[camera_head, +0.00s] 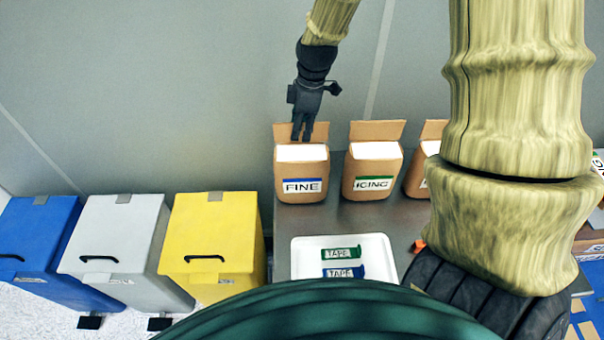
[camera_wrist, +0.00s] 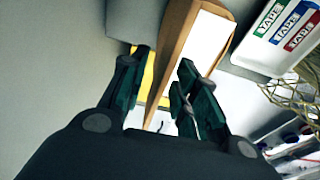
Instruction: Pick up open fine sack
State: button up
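The open fine sack (camera_head: 302,187) is a brown upright bag with a blue-striped FINE label, its back flap raised and white showing at the top. It stands at the left of a row on the grey table. My gripper (camera_head: 302,137) points down at its back flap, overlapping it in the head view. In the wrist view, my gripper (camera_wrist: 163,65) has its fingers apart, with the brown side and white top of the sack (camera_wrist: 174,47) between and beyond them. I cannot tell whether the fingers touch the sack.
A similar open icing sack (camera_head: 372,175) stands close to its right, with another brown sack (camera_head: 415,180) beyond. A white tray (camera_head: 300,255) with tape rolls lies in front. Yellow (camera_head: 212,235), grey (camera_head: 125,240) and blue (camera_head: 40,235) bins stand left. A grey wall is behind.

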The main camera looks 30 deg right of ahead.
grip_shut()
